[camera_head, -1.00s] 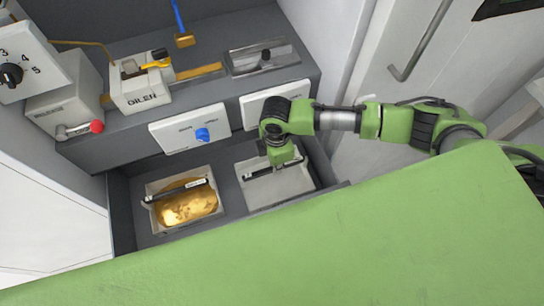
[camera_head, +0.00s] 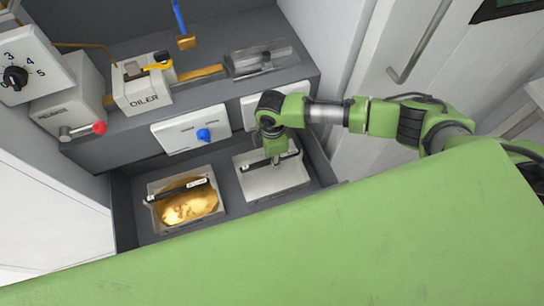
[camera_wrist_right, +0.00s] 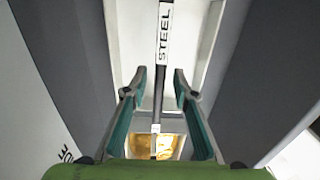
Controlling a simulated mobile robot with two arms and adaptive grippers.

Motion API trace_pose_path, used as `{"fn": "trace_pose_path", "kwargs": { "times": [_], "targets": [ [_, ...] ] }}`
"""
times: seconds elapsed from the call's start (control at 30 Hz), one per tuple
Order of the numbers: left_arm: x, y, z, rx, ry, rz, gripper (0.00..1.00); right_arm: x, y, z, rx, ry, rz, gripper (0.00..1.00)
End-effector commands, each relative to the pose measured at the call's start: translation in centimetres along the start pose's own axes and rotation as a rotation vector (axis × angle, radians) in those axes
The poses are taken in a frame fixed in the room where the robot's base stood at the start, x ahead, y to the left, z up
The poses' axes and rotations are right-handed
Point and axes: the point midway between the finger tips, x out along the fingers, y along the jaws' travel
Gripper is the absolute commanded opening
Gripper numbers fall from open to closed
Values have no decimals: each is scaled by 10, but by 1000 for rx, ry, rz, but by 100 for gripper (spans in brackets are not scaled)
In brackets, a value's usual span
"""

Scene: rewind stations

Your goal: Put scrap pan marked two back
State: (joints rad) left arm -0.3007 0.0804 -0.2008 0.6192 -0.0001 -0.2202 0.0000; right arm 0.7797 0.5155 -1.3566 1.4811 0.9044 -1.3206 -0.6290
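A pale grey pan (camera_head: 272,184) with a dark handle bar sits in the right bay of the lower recess. Its bar carries a label reading STEEL in the right wrist view (camera_wrist_right: 165,35). A second pan (camera_head: 150,212) with gold-coloured scrap (camera_head: 188,207) sits in the left bay, with a dark labelled bar; that label is too small to read. I see no number two on either pan. My right gripper (camera_head: 277,160) is at the STEEL pan's bar. In the wrist view its fingers (camera_wrist_right: 160,75) are open, one on each side of the bar. My left gripper is not in view.
Above the recess is a dark bench with an oiler box (camera_head: 143,95), a clear-topped tray (camera_head: 262,59) and a red-knobbed lever (camera_head: 99,128). A white panel with a blue knob (camera_head: 204,135) overhangs the left pan. A green surface (camera_head: 300,245) fills the foreground.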

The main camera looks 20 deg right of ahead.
Motion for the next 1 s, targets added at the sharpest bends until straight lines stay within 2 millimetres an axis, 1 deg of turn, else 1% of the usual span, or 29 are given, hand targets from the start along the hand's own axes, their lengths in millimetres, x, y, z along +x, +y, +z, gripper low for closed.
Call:
{"fn": "trace_pose_path", "kwargs": {
  "times": [0.17, 0.27, 0.3, 0.37, 0.5, 0.6, 0.7, 0.83, 1.0],
  "targets": [
    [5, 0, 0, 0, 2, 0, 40, 2, 1, 0, 0, 0, 2, 26],
    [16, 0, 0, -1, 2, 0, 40, 7, 1, 0, -1, -1, 2, 26],
    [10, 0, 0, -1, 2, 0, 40, -8, 1, 0, -1, 2, 3, 26],
    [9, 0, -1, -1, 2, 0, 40, -22, 1, 0, -1, 3, 4, 26],
    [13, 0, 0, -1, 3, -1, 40, -55, 8, 3, 0, 2, 5, 26],
    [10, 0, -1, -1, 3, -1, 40, -81, 7, 2, -1, 1, 4, 26],
    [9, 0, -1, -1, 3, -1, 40, -102, 8, 2, -1, 1, 4, 26],
    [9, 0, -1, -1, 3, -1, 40, -122, 7, 3, 0, 0, 2, 26],
    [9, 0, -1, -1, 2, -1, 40, -135, 7, 3, 0, 0, 0, 26]
  ]
}}
